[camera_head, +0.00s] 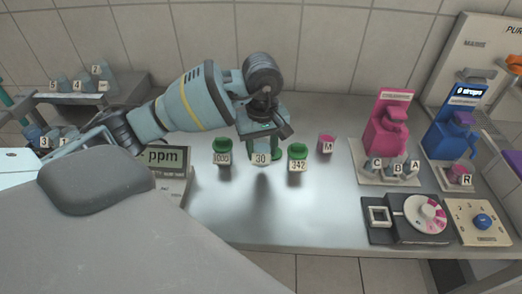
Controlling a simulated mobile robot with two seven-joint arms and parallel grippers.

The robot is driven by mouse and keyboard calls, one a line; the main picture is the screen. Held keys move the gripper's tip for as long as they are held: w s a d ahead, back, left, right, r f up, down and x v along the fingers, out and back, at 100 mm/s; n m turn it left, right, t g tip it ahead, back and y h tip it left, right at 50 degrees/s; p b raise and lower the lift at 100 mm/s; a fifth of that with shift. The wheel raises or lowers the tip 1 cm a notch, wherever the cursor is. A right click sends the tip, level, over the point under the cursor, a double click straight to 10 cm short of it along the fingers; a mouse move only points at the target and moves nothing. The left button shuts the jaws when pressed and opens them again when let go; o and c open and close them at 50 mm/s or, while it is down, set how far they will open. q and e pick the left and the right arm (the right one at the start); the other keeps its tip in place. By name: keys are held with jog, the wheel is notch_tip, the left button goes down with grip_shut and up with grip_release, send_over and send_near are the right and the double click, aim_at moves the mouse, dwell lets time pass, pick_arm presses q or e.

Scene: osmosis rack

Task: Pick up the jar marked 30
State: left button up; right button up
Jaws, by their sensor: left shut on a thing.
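The jar marked 30 (261,158) is in the middle of the bench, its pale label facing me. My left gripper (264,146) reaches in from the upper left and points down over this jar. It is shut on the jar, and the gripper covers the jar's top. I cannot tell whether the jar's base touches the bench. My right gripper is not in view.
A green-lidded jar marked 1000 (222,157) stands close on the left, and one marked 342 (298,163) close on the right. A pink cup marked M (327,144) is farther right. The ppm meter (165,158) is left. The bench front (260,215) is clear.

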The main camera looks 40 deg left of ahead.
pick_arm(q)
jog(key=s+d+r, duration=0.1)
jog(key=s+d, duration=0.8)
jog(key=d, duration=0.2)
jog(key=shift+d+b, duration=0.4)
jog(key=shift+b, duration=0.05)
jog(key=shift+r, duration=0.1)
